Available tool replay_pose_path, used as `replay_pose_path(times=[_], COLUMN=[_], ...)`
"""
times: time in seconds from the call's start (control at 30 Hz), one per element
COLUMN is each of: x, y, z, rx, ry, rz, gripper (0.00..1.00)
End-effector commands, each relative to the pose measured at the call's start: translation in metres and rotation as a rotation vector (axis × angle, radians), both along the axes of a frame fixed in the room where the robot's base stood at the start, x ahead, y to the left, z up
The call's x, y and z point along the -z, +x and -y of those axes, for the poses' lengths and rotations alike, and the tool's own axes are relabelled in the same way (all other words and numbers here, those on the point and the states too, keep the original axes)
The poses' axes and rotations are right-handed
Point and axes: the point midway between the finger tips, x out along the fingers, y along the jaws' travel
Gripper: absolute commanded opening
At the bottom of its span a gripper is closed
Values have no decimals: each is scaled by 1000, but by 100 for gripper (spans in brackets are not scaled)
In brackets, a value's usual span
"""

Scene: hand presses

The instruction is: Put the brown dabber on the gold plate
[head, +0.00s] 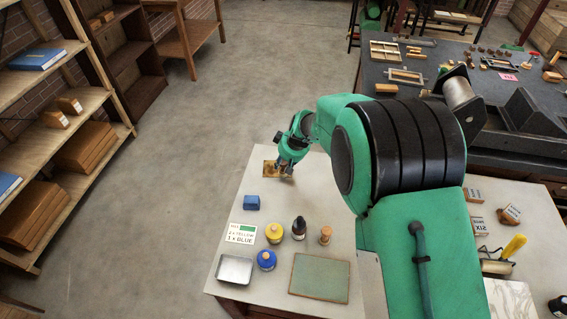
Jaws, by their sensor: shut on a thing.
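The gold plate (268,168) lies flat near the far left corner of the pale table. My gripper (286,172) points down at the plate's right side. It is shut on a small brown thing, which I take for the brown dabber (287,176). The gripper hides most of it, and I cannot tell whether its base touches the plate or is just above it.
Nearer on the pale table (236,212) stand a blue block (251,202), a yellow-topped jar (274,233), a dark bottle (299,228), a wooden knobbed piece (325,235), a blue jar (266,259), a metal tray (235,269) and a green slab (319,278). My arm covers the middle.

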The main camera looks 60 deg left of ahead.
Motion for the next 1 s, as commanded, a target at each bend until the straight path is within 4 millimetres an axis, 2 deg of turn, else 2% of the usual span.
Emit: replay_pose_path(times=[0.23, 0.27, 0.33, 0.37, 0.77, 1.0], x=[3, 4, 3, 3, 1, -14], y=[0, 0, 0, 0, 0, 1], z=[0, 0, 0, 0, 0, 5], rx=[0, 0, 0, 0, 0, 0], ry=[0, 0, 0, 0, 0, 1], rz=[0, 0, 0, 0, 0, 1], gripper=[1, 32, 46, 49, 49, 49])
